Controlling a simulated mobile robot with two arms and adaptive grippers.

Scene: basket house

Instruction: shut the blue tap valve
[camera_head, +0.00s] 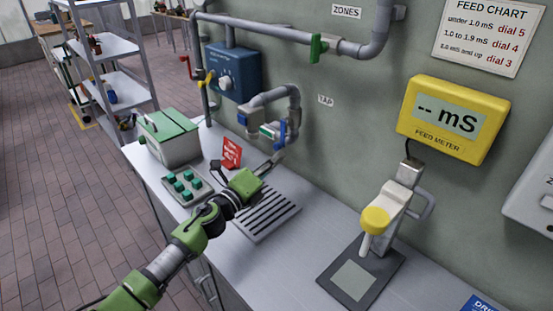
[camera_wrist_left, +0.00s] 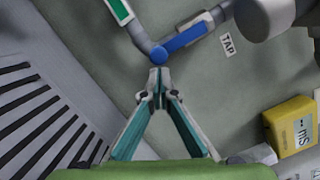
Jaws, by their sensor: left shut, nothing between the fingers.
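The blue tap valve lever (camera_head: 281,133) hangs roughly upright on the grey tap pipe (camera_head: 292,98) at the wall, beside the TAP sign. In the left wrist view the blue lever (camera_wrist_left: 186,38) runs slantwise, its rounded end just ahead of my fingertips. My left gripper (camera_head: 277,159) reaches in over the counter, its tips just below the lever's lower end. In the left wrist view my left gripper (camera_wrist_left: 158,75) has its fingertips together with nothing between them. I cannot tell whether they touch the lever. My right gripper is not in view.
A slotted drain (camera_head: 268,214) lies under my arm. A red card (camera_head: 232,153), green-lidded box (camera_head: 169,138) and button panel (camera_head: 186,187) stand to the left. The blue wall box (camera_head: 233,70) is behind. A yellow-headed probe (camera_head: 375,220) stands right, below the yellow meter (camera_head: 452,120).

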